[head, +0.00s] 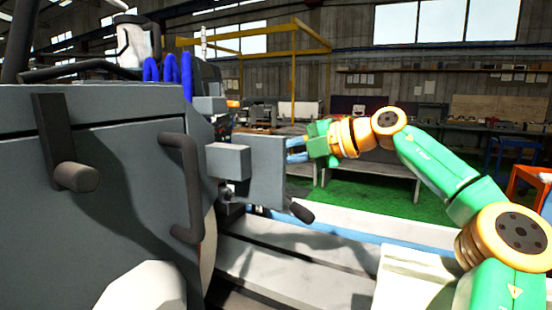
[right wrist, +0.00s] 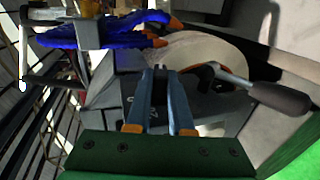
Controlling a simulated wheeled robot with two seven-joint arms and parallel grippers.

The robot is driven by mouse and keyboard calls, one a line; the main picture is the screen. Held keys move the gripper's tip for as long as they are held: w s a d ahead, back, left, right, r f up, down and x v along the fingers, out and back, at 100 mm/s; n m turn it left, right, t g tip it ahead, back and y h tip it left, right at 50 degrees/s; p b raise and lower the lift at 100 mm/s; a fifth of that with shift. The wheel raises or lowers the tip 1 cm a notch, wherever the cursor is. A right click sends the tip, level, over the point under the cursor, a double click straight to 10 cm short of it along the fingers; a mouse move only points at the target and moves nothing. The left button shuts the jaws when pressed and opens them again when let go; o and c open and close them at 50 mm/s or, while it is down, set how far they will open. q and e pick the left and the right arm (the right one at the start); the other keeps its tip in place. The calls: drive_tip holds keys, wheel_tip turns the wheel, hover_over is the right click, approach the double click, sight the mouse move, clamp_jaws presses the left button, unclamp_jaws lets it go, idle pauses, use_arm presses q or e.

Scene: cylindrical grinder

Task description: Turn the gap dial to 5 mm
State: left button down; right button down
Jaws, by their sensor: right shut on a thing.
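My right gripper (head: 293,150) comes in from the right in the head view, its blue fingers at the right edge of a grey plate (head: 265,175) on the machine. In the right wrist view, the blue fingers of the gripper (right wrist: 160,92) are nearly parallel and shut on a small dark part, which I take to be the gap dial. The fingers hide most of it. The dial cannot be made out in the head view. My left gripper is not in view.
The grey machine housing (head: 90,210) with handles fills the left of the head view. A lever with a dark grip (head: 301,212) sticks out below the plate; the grip also shows in the right wrist view (right wrist: 282,98). Blue hoses (right wrist: 100,30) and a pale grinding wheel (right wrist: 205,52) are near.

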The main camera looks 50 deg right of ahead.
drive_tip(key=c, duration=0.8)
unclamp_jaws()
drive_tip(key=shift+s, duration=0.1)
drive_tip(key=b+v, duration=0.1)
drive_tip(key=v, duration=0.6)
